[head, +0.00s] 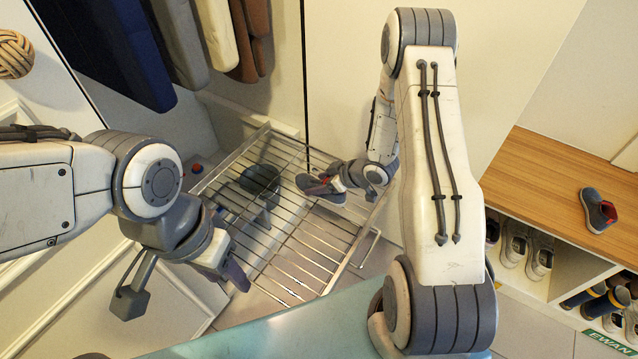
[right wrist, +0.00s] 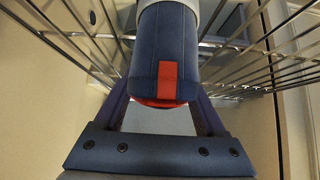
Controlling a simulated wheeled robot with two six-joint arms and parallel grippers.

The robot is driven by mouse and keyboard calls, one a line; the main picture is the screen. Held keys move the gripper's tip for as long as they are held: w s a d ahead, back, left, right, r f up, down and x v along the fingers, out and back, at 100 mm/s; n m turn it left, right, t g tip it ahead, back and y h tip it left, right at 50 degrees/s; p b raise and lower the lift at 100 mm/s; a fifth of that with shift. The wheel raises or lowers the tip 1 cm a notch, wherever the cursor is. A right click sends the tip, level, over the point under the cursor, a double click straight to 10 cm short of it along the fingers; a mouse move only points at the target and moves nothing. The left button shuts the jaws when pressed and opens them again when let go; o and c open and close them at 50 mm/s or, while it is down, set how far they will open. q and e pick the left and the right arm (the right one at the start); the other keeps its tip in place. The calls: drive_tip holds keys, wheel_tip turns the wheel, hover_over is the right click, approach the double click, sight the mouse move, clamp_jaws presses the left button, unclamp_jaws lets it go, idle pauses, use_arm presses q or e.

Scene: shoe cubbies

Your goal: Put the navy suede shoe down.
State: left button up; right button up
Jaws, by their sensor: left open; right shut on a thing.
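The navy suede shoe (head: 313,185), with red trim and a pale sole, is at the right side of the wire rack (head: 345,262) in the head view. My right gripper (head: 350,177) is shut on it. In the right wrist view the navy heel with its red tab (right wrist: 165,55) sits between the fingers of that gripper (right wrist: 163,103). Rack wires show on both sides there. I cannot tell whether the shoe touches the wires. My left gripper (head: 232,274) is open and empty by the rack's left front edge.
A similar navy shoe (head: 598,211) stands on the wooden bench (head: 548,172) at right. Clothes (head: 110,50) hang at upper left. Much of the rack's front is bare.

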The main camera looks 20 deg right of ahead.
drive_tip(key=o, duration=1.4)
drive_tip(key=shift+f, duration=0.15)
